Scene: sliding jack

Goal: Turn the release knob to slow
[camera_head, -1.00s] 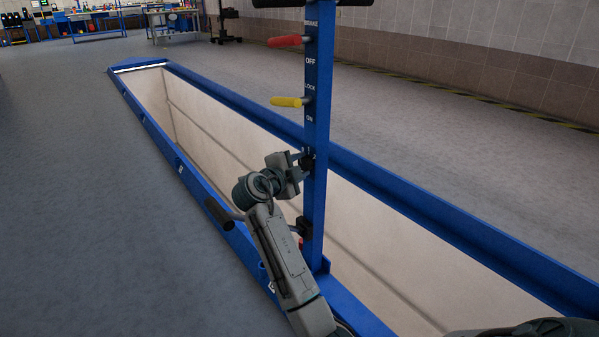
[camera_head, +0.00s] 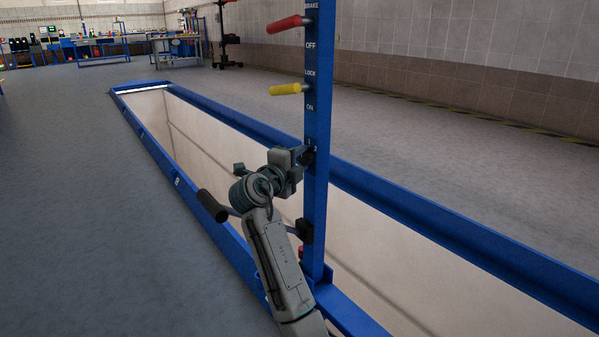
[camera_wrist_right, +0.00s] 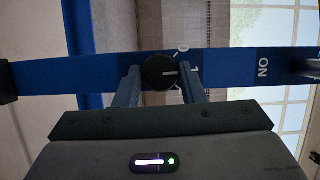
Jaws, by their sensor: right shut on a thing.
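The release knob (camera_wrist_right: 159,72) is a small black round knob on the blue upright post (camera_head: 318,200). In the right wrist view its white line points right, toward the "1" mark. A "0" shows above that mark, and the mark below it is mostly hidden by a finger. My right gripper (camera_head: 302,158) is at the post and shut on the knob, with one finger on each side of it in the right wrist view (camera_wrist_right: 159,82). In the head view the gripper hides part of the knob. My left gripper is not in view.
Above the knob, a yellow lever (camera_head: 288,89) and a red lever (camera_head: 289,24) stick out left from the post. Below, a black-gripped handle (camera_head: 212,206) juts left. The post stands over a long blue-framed pit (camera_head: 175,180). Open floor lies left.

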